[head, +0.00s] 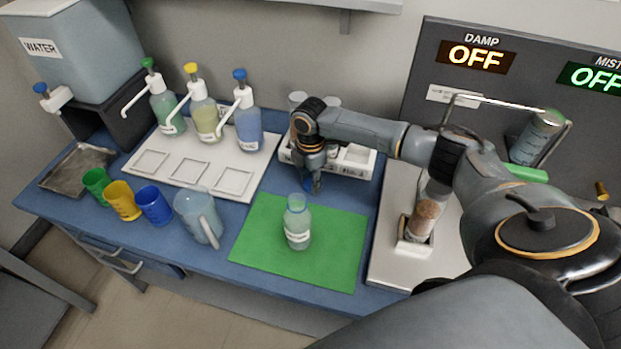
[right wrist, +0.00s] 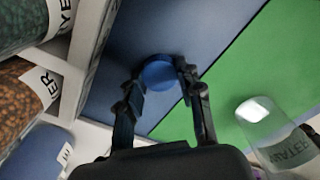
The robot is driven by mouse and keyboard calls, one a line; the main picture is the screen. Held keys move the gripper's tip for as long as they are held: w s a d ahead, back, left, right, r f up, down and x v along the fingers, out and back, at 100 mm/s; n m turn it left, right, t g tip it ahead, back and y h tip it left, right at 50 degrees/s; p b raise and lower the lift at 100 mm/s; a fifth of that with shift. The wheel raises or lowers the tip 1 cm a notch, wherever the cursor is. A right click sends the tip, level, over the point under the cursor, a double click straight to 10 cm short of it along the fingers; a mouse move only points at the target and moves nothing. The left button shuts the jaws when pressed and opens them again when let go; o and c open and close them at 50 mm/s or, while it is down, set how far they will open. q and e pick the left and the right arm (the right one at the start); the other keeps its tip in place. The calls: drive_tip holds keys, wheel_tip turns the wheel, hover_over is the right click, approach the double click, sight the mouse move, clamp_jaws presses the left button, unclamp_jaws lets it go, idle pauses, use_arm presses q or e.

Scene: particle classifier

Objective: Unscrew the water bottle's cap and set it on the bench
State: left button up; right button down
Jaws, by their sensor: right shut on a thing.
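The water bottle (head: 297,226) stands upright on the green mat (head: 260,248), its top open with no cap on it. It also shows in the right wrist view (right wrist: 272,138), to the right of the jaws. My right gripper (head: 312,186) points down beyond the bottle, near the mat's back edge. In the right wrist view the gripper (right wrist: 161,76) is shut on the round blue cap (right wrist: 158,77), over the blue bench (right wrist: 185,35). I cannot tell whether the cap touches the bench. My left gripper is not in view.
A white rack (head: 356,160) with jars stands close behind my right gripper. Pump bottles stand on a white tray (head: 190,187) at left. A clear jug (head: 197,217) and coloured cups are left of the mat. A device with a jar (head: 424,222) stands right.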

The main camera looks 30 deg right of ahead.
drive_tip(key=c, duration=0.9)
unclamp_jaws()
drive_tip(key=shift+f, duration=0.15)
drive_tip(key=shift+o, duration=0.2)
